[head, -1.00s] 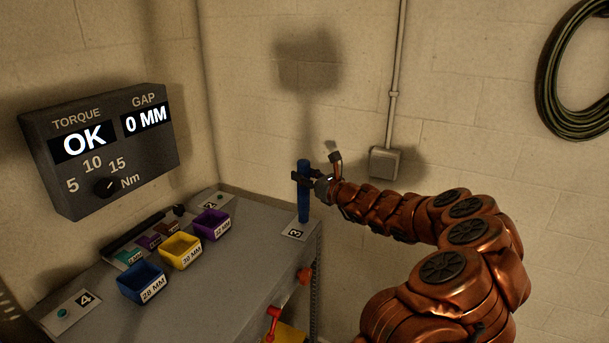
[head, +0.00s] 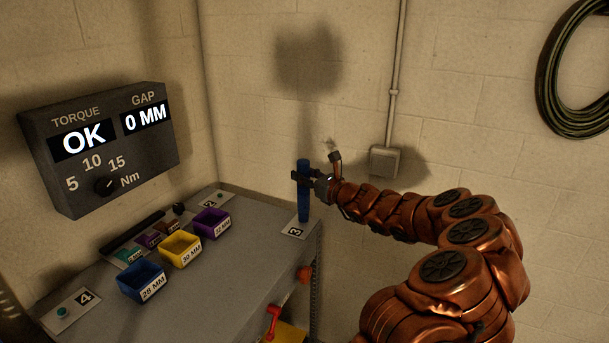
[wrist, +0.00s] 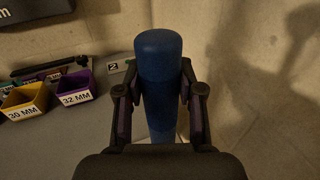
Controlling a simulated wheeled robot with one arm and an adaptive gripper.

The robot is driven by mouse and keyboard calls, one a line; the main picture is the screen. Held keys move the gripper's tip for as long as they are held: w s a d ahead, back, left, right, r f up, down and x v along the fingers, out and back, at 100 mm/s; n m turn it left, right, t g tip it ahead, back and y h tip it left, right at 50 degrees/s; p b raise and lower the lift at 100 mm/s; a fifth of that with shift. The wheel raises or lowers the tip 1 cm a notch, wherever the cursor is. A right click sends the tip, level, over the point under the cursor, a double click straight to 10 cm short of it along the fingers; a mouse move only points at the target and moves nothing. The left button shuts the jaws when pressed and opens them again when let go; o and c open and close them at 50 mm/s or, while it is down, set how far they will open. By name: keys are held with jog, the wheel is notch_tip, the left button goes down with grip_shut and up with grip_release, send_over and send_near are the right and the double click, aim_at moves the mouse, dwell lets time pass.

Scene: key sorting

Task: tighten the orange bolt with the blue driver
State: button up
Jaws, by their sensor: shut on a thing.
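The blue driver (head: 304,205) stands upright at the bench corner, over the plate marked 3 (head: 292,231). My gripper (head: 303,176) is shut around its upper part, with a finger on each side. In the wrist view the blue driver (wrist: 160,70) stands between the two fingers of my gripper (wrist: 160,104). The orange bolt is not visible; the spot under the driver's lower end is hidden. The torque display (head: 100,145) reads OK, with a gap of 0 MM.
Blue (head: 142,282), yellow (head: 180,250) and purple (head: 210,226) bins stand on the grey bench (head: 215,290). Plate 4 (head: 72,307) holds a teal bolt head at the near left. A red handle (head: 273,322) juts from the bench front. Walls stand close behind.

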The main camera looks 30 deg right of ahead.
jog(key=shift+f, duration=0.45)
dwell(2.0)
jog(key=shift+r, duration=0.1)
